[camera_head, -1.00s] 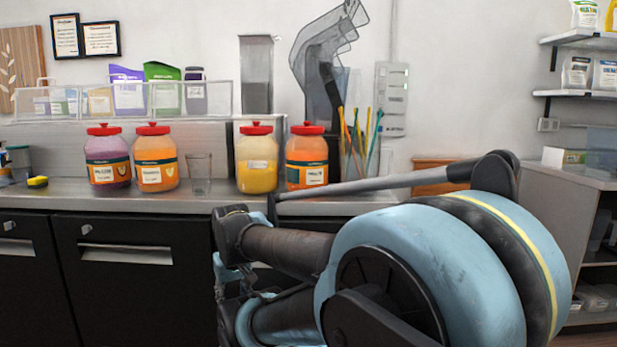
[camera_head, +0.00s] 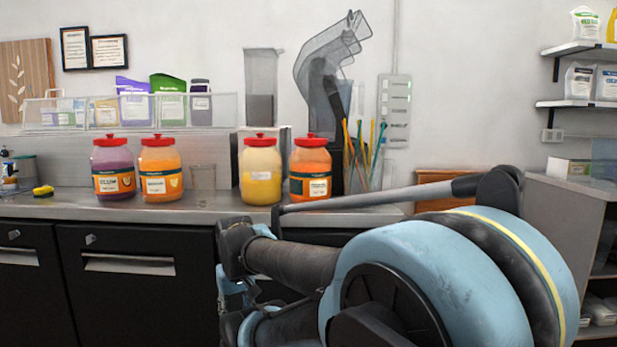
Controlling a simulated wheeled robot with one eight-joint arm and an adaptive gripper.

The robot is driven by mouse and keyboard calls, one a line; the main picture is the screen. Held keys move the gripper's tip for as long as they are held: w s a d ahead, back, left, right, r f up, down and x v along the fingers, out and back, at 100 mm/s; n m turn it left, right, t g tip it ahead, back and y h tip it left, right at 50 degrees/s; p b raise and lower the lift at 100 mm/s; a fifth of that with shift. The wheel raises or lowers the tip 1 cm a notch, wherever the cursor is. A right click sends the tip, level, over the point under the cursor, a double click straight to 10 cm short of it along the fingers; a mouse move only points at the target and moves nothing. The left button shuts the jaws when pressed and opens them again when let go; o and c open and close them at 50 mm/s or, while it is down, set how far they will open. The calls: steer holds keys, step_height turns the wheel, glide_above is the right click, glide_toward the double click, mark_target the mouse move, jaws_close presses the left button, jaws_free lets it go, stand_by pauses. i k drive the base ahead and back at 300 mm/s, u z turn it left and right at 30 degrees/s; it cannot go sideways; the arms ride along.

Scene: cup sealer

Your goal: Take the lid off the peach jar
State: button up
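Four wide jars with red lids stand in a row on the counter. A purple jar (camera_head: 113,170) has a label that seems to read plum. An orange jar (camera_head: 161,171) stands just right of it. A yellow jar (camera_head: 260,172) and another orange jar (camera_head: 310,171) stand further right. The labels are too small to tell which is peach. All the lids are on, including the left orange jar's lid (camera_head: 158,141) and the right orange jar's lid (camera_head: 312,141). My arm is folded in front of the counter at lower right. I cannot make out its gripper fingers.
A clear cup (camera_head: 203,178) stands between the left and right pairs of jars. A holder with coloured sticks (camera_head: 362,160) is beside the right orange jar. A yellow sponge (camera_head: 43,191) lies at left. The counter's front strip (camera_head: 150,213) is clear.

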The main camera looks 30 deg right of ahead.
mark_target(310, 141)
steer(key=u, duration=2.2)
steer(key=k, duration=0.7)
steer(key=z, duration=1.55)
